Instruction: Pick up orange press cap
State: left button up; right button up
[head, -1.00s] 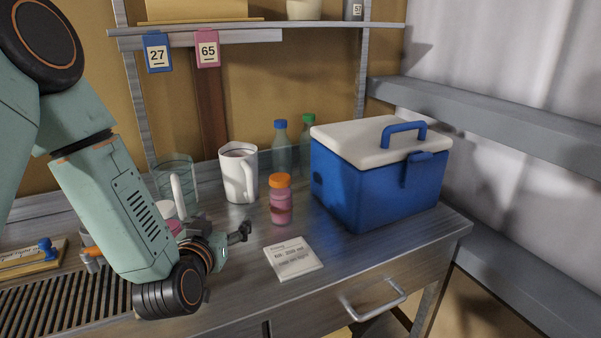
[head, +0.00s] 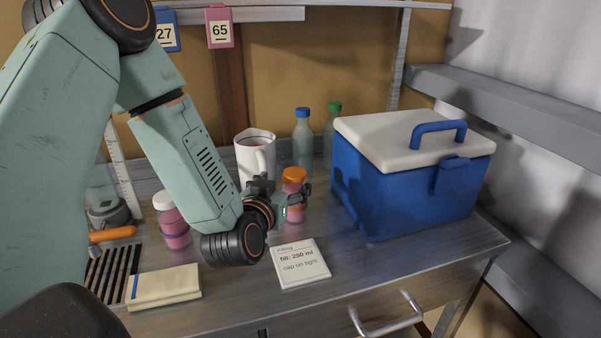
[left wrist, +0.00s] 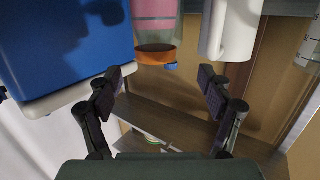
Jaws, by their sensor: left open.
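The orange press cap (head: 294,174) sits on a pink bottle (head: 296,213) that stands upright on the metal bench. My left gripper (head: 284,190) is open at the bottle, just below the cap's height, and partly hides the bottle. In the left wrist view, which is upside down, the cap (left wrist: 153,55) and the pink bottle (left wrist: 153,14) show at the top. They lie beyond and between the two spread fingers (left wrist: 165,82). Nothing is between the fingertips there, and I cannot tell whether a finger touches the bottle. My right gripper is not in view.
A white mug (head: 255,155) stands behind my left gripper. A blue cooler (head: 410,195) with a white lid is close on the right. Clear bottles with a blue cap (head: 302,112) and green cap (head: 335,106) stand behind. A note card (head: 299,263) lies in front. A white-capped pink jar (head: 172,222) stands left.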

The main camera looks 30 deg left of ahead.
aim_at(294, 173)
pick_arm(q)
jog(key=shift+w, duration=0.45)
jog(key=b+x, duration=0.1)
jog(key=x, duration=0.3)
jog(key=shift+w+a+f, duration=0.1)
jog(key=shift+w+f, duration=0.05)
jog(key=shift+w, duration=0.5)
jog(key=c, duration=0.9)
